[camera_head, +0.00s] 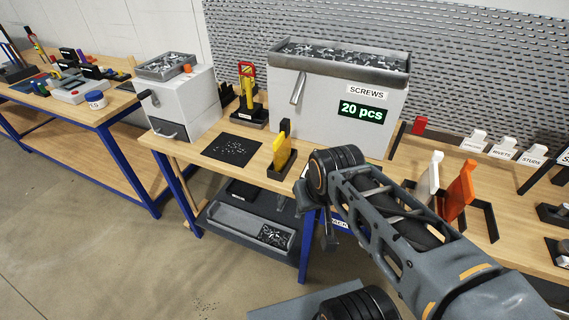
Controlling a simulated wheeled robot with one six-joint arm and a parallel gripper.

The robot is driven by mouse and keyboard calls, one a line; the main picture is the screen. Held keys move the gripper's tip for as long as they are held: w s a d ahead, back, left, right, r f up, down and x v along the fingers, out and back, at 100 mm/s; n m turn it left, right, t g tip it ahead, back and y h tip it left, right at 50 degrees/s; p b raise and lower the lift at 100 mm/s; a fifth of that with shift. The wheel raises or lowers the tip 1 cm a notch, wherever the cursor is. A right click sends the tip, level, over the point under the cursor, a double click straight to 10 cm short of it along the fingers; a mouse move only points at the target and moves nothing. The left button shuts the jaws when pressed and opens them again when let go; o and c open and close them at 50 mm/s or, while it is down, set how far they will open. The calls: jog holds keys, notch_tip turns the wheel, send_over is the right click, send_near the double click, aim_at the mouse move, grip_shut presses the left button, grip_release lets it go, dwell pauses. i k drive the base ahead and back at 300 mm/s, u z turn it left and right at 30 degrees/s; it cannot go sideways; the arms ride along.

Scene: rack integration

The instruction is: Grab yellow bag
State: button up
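The yellow bag (281,151) stands upright in a small black holder (281,172) on the middle table, in front of the large screws dispenser. A black part rises behind its top edge. My arm reaches in from the lower right, and its dark round joint (335,166) is just right of the bag in the picture, apart from it. Grey parts hang below that joint by the table's front edge. I cannot make out the fingers or whether they hold anything. A white bag (429,178) and an orange bag (459,192) stand farther right, partly behind my arm.
The screws dispenser (335,92) reads 20 pcs. A smaller grey dispenser (180,100) with a crank stands left, by a black mat (231,150) with loose small parts. A yellow-red tool stands in a black stand (248,117) behind. A grey tray (250,225) lies on the lower shelf.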

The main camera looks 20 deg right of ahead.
aim_at(282, 147)
jog(key=u, duration=2.2)
jog(key=i, duration=1.9)
jog(key=z, duration=3.25)
